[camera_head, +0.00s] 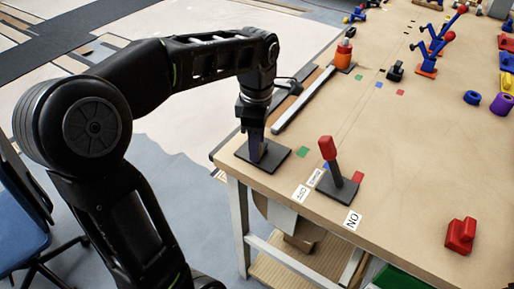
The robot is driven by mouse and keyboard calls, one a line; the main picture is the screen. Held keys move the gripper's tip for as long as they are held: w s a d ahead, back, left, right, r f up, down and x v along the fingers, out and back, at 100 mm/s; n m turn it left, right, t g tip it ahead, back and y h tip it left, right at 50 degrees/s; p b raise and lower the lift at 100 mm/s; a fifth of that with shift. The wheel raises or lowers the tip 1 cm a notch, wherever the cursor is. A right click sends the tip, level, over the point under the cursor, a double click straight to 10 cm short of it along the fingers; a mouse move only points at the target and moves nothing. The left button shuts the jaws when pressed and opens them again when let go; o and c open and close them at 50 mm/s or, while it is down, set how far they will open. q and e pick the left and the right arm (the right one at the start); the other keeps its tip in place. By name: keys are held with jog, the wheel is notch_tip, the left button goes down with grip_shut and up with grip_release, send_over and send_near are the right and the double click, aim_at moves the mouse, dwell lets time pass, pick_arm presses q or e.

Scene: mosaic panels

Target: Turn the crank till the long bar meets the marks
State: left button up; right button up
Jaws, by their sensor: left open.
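My left gripper (254,148) is open and points down at the near-left corner of the table, over a dark square plate (277,159). A purple-grey upright piece stands on that plate at the fingers; I cannot tell whether they touch it or whether it is the crank. A long grey bar (303,100) lies just behind the gripper, slanting toward an orange knob (343,56) on a dark base. Small coloured squares lie on the table: green (303,152), another green (358,77), blue (378,85) and red (400,92). My right gripper is out of view.
A red-handled lever (328,150) stands on a dark plate right of the gripper, with white lettered labels (352,220) around it. A red block (461,235) sits at the near right. The middle right tabletop is clear.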

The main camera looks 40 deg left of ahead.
pick_arm(q)
jog(key=shift+f, duration=1)
jog(key=shift+c, duration=0.4)
grip_shut()
